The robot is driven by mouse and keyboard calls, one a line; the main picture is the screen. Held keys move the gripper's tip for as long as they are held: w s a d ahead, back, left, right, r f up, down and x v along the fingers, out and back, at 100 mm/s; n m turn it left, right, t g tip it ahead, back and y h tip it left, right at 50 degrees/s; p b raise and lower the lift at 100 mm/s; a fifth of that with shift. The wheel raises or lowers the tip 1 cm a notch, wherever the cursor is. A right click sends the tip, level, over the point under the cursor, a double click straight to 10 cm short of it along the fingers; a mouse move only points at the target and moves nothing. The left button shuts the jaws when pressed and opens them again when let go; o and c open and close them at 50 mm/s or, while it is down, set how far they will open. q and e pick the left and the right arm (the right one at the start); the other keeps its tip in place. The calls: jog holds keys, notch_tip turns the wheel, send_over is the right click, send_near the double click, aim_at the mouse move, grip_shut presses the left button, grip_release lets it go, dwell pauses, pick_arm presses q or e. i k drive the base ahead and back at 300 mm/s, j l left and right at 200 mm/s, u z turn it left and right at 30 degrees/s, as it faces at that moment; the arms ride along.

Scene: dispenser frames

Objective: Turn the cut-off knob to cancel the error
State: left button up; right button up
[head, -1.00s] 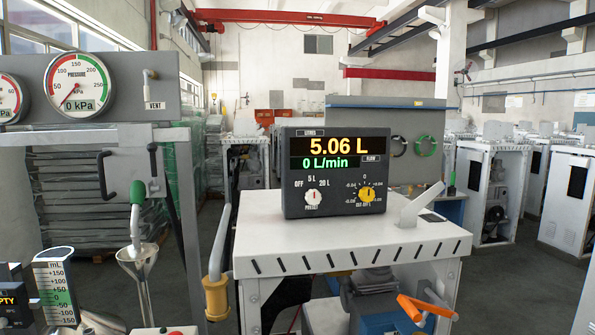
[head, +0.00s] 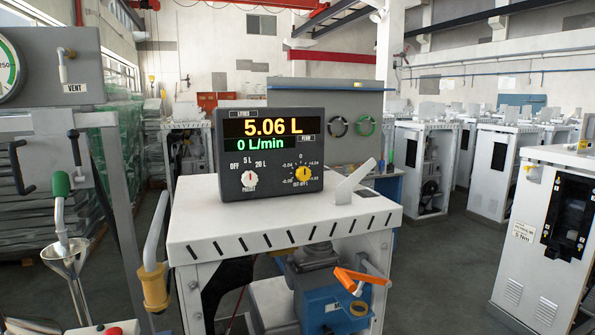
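A dark grey display box (head: 268,152) stands on the white top of a dispenser frame (head: 290,226) in the middle of the head view. Its screen reads 5.06 L in yellow and 0 L/min in green. The yellow cut-off knob (head: 303,174) is at the lower right of its face, with 0 at the top of its scale and marks from -0.08 on the left to the plus side. The exact pointer setting is too small to read. A white preset knob (head: 250,179) with a red pointer sits to its left. Neither gripper is in view.
A yellow-handled nozzle (head: 155,288) hangs at the frame's left side. An orange lever (head: 358,277) sticks out below the top. A metal funnel (head: 68,258) and grey gauge panel (head: 58,62) are at left. White cabinets (head: 545,220) stand at right, with open floor between.

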aim_at(303, 174)
jog(key=i+l+u, duration=0.15)
jog(key=l, duration=0.4)
jog(key=i+l+u, duration=0.15)
jog(key=l, duration=0.45)
jog(key=l+u, duration=0.1)
jog(key=l, duration=0.5)
